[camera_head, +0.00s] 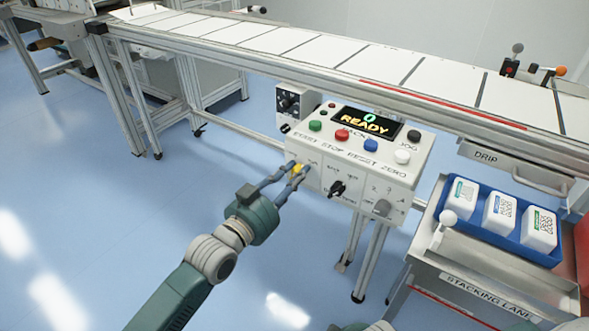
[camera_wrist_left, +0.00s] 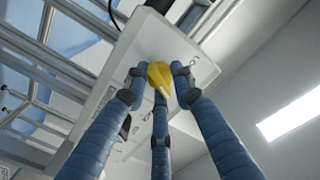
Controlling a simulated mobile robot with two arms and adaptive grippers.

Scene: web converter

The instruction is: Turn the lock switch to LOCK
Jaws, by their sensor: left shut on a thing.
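The lock switch is a yellow knob (camera_head: 297,168) at the left of the control box's front face. My left gripper (camera_head: 291,174) reaches it from the lower left, with blue fingers around the knob. In the left wrist view the yellow knob (camera_wrist_left: 160,78) sits between the fingertips of my left gripper (camera_wrist_left: 158,85), which is shut on it. The white control box (camera_head: 350,155) carries a display reading 0 READY. The labels beside the knob are too small or covered to read, so its setting cannot be told. My right gripper is not in view.
A black knob (camera_head: 337,189) and a grey knob (camera_head: 382,207) sit to the right on the same face. Coloured buttons line the sloped top. A conveyor (camera_head: 330,62) runs behind. A blue tray (camera_head: 482,227) with white packs stands at the right. Open floor lies at the left.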

